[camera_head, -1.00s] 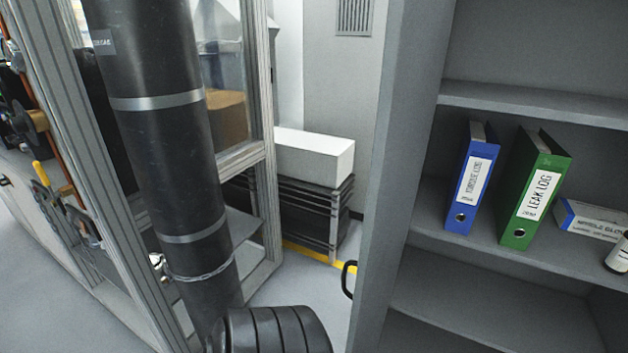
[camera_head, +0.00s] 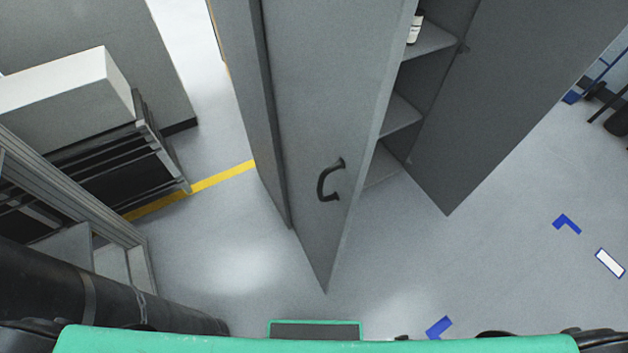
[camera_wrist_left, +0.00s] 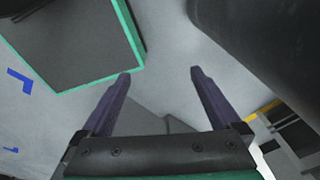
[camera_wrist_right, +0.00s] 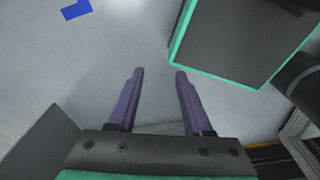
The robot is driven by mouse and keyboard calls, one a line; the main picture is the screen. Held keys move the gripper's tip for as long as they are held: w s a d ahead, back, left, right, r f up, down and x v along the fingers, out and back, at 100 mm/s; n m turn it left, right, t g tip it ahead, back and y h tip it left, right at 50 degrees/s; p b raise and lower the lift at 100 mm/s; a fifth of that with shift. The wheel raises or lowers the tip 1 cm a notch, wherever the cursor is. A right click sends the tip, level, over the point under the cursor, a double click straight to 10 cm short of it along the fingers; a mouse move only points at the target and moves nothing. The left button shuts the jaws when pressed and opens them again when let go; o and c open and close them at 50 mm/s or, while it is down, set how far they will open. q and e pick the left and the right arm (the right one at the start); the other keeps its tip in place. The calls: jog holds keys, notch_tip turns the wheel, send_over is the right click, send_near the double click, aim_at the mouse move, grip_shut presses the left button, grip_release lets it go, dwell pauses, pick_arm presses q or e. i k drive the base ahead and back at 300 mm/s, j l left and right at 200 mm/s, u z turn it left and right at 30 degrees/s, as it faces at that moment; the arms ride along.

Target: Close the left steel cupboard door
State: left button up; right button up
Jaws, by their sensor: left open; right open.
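The grey steel cupboard stands in the middle of the head view, with its shelves (camera_head: 400,116) showing through the open front. Its left door (camera_head: 325,100) stands open, swung out towards me, with its lower corner pointing down the picture. A black bow handle (camera_head: 328,180) is on the face of this door. The right door (camera_head: 510,90) also stands open. My left gripper (camera_wrist_left: 160,75) is open and empty above the floor in the left wrist view. My right gripper (camera_wrist_right: 159,74) is open and empty in the right wrist view. Neither gripper shows in the head view.
A white box (camera_head: 65,85) lies on a dark stack at the left. A dark pipe (camera_head: 110,295) and a metal frame (camera_head: 75,185) are at lower left. A yellow floor line (camera_head: 222,177) runs towards the cupboard. Floor around the door is clear, with blue marks (camera_head: 567,223) at right.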

aim_at(335, 65)
jog(key=k+j+u, duration=0.25)
jog(key=j, duration=0.4)
jog(key=k+j+u, duration=0.1)
jog(key=k+j, duration=0.2)
jog(key=k+j+u, duration=0.1)
jog(key=j, duration=0.3)
